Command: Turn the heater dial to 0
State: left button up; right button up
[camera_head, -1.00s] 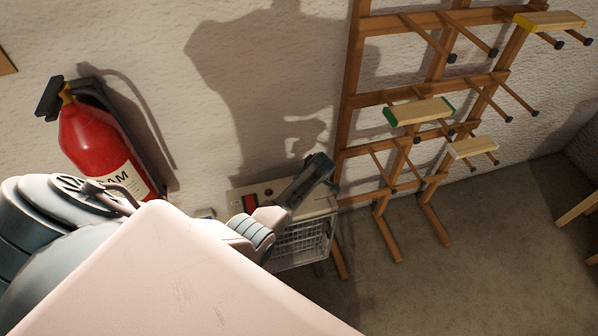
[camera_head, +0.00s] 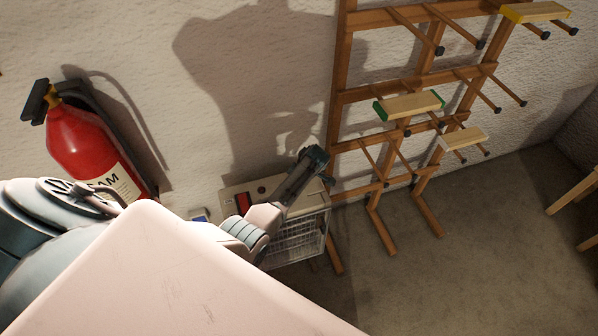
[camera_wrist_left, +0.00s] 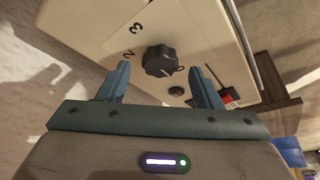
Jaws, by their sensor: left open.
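The heater (camera_head: 298,244) stands low against the wall, with a cream control panel (camera_head: 234,192) on top and a wire grille. In the left wrist view its black dial (camera_wrist_left: 159,61) shows on the panel (camera_wrist_left: 90,28), with printed figures 3, 2 and 0 around it. The 0 sits close to its lower right; I cannot tell where its pointer is. My left gripper (camera_wrist_left: 160,66) is open, one finger on each side of the dial in that view; contact is unclear. In the head view my left gripper (camera_head: 314,160) hides the dial. My right gripper is out of view.
A red switch (camera_head: 242,202) and a small round lamp (camera_wrist_left: 175,91) are on the panel near the dial. A wooden peg rack (camera_head: 338,100) stands right of the heater. A red fire extinguisher (camera_head: 80,145) hangs on the left. Open floor (camera_head: 480,240) lies at right.

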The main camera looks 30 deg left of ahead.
pick_arm(q)
jog(key=v, duration=0.8)
jog(key=shift+d+r+b, duration=0.2)
jog(key=shift+r+b, duration=0.1)
jog(key=shift+b, duration=0.05)
